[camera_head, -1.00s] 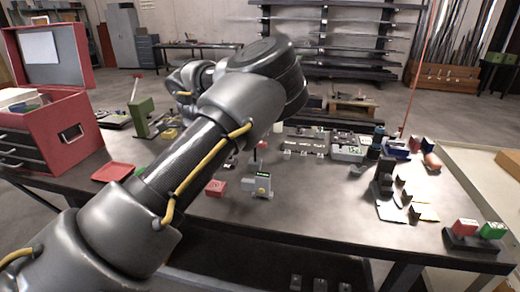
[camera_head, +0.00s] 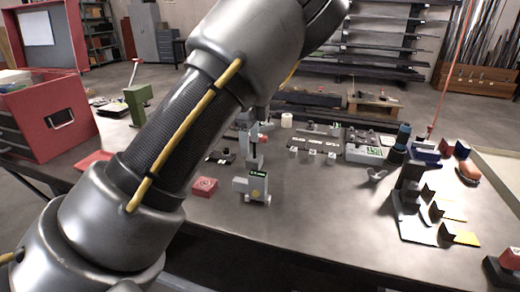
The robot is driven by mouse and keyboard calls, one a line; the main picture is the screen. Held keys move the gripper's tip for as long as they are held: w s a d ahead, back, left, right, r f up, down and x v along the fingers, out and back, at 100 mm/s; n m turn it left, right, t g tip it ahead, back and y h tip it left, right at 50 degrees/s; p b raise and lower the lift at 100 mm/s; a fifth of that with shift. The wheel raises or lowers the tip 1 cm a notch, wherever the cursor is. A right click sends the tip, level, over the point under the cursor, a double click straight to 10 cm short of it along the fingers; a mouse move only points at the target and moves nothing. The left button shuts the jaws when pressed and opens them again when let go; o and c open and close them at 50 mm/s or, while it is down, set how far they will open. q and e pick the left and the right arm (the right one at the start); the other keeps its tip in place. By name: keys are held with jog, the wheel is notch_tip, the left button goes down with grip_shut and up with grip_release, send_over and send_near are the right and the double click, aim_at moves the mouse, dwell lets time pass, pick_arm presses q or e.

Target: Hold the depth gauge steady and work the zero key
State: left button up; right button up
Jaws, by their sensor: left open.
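My left arm crosses the camera_head view from lower left to top centre. A grey part that seems to be my left gripper (camera_head: 248,122) shows behind the forearm, above and beyond the gauge, apart from it. It is open; its fingers are small and partly hidden. My right gripper is not in view.
A red block (camera_head: 204,187) sits just left of the gauge. Dark stands with yellow-edged plates (camera_head: 440,222) are at the right. A grey device with a green display (camera_head: 365,152) stands behind. A red tool chest (camera_head: 45,120) is at left. The table front right of the gauge is clear.

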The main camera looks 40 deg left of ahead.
aim_at(254, 173)
pick_arm(q)
jog(key=shift+w+f+b, duration=0.45)
jog(key=shift+w+f, duration=0.2)
jog(key=shift+f, duration=0.3)
jog(key=shift+w, duration=0.25)
jog(key=shift+f, duration=0.1)
jog(key=shift+s+f, duration=0.15)
jog(key=shift+s, duration=0.05)
notch_tip(254, 173, down, 9)
jog(key=shift+r+p, duration=0.1)
jog(key=shift+p, duration=0.2)
jog(key=shift+f, duration=0.7)
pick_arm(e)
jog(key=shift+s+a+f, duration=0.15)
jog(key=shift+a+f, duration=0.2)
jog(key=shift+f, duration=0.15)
pick_arm(q)
jog(key=shift+c, duration=0.5)
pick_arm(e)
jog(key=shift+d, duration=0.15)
